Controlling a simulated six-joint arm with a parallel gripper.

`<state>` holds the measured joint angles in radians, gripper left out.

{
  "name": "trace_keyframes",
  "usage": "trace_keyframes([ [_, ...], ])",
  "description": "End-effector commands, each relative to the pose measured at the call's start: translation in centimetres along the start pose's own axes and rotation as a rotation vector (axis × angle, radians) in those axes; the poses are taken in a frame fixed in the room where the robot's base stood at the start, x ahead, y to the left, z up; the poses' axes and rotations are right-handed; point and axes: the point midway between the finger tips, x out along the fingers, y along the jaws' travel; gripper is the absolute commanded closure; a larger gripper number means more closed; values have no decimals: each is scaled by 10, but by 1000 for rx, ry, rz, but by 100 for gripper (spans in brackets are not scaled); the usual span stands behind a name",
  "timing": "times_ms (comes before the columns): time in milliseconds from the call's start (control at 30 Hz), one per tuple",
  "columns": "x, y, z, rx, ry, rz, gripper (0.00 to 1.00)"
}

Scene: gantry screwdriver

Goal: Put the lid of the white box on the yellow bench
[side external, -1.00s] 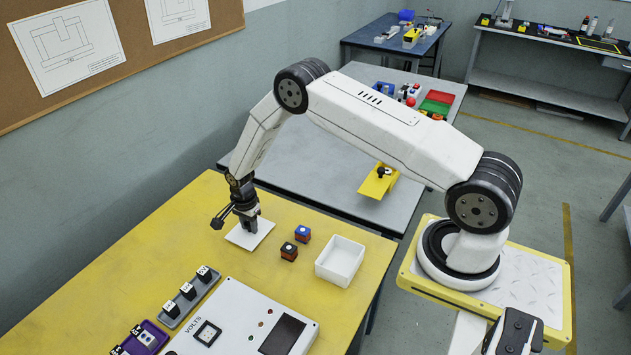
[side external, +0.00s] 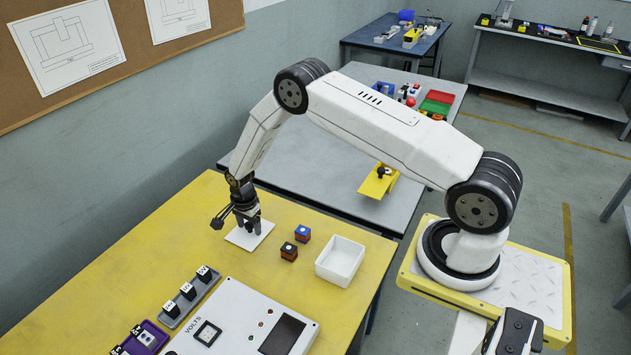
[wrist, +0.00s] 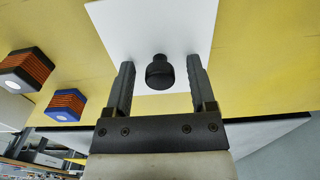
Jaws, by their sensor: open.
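The white lid (side external: 240,238) lies flat on the yellow bench (side external: 120,250), left of the open white box (side external: 340,262). In the wrist view the lid (wrist: 110,25) has a black knob (wrist: 160,72) standing on it. My gripper (side external: 248,226) is down at the lid, and its fingers hide the knob in the side view. In the wrist view my gripper (wrist: 158,80) is open, with one finger on each side of the knob and a gap on both sides.
Two small blocks with coils, one black-topped (side external: 289,251) and one blue-topped (side external: 302,234), stand between the lid and the box. A white volts panel (side external: 245,320) and a grey rack (side external: 190,297) are nearer the front. The bench left of the lid is clear.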

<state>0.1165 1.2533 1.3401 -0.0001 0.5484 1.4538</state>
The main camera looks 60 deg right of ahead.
Motion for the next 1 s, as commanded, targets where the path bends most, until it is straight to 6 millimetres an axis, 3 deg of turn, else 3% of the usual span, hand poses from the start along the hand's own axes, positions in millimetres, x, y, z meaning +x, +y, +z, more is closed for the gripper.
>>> trace_keyframes([
  [267, -21, -1, 0, 0, 0, -3, 28],
  [800, -94, -1, 0, 0, 0, -3, 28],
  [1000, -113, 0, 0, 0, 0, 0, 28],
])
